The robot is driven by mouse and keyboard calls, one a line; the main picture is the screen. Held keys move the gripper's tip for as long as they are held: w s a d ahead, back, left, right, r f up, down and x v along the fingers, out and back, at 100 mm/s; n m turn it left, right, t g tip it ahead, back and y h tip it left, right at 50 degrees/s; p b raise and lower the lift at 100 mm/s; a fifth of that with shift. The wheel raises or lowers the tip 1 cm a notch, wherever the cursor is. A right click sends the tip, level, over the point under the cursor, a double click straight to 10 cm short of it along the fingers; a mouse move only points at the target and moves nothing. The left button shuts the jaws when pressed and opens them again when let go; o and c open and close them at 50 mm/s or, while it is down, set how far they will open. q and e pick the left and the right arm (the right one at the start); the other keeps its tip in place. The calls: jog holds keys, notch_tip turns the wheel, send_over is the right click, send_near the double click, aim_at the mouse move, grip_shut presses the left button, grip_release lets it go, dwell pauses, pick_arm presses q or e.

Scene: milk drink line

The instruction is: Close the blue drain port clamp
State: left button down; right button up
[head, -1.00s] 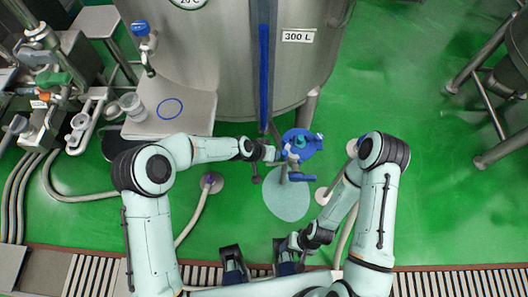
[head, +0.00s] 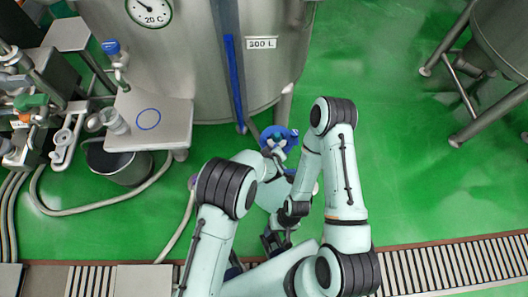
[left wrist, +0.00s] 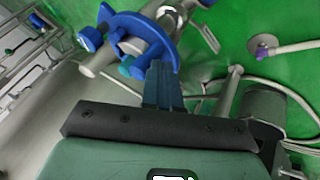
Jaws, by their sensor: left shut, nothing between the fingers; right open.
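The blue drain port clamp (head: 280,134) sits on a metal fitting low at the front of the steel tank, in the upper middle of the head view. It shows larger in the left wrist view (left wrist: 152,30), curved around the metal pipe fitting, with a teal piece beside it. My left gripper (left wrist: 158,68) is shut and empty, its fingertips right by the lower edge of the clamp; I cannot tell whether they touch. In the head view its hand is mostly hidden. My right gripper (head: 275,241) is open and empty, low near the drain grate, away from the clamp.
The steel tank (head: 190,75) stands behind the clamp. A metal stand (head: 165,112) with a blue ring, a dark bucket (head: 118,165) and hoses are at left. Another tank's legs (head: 462,70) are at right. A floor grate (head: 430,262) runs along the front. Green floor at right is clear.

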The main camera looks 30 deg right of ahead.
pick_arm(q)
jog(key=shift+s+d, duration=0.15)
jog(key=shift+d, duration=0.55)
pick_arm(e)
jog(key=shift+d+r, duration=0.15)
jog(key=shift+d, duration=0.15)
pick_arm(q)
jog(key=shift+d, duration=0.15)
jog(key=shift+r, duration=0.1)
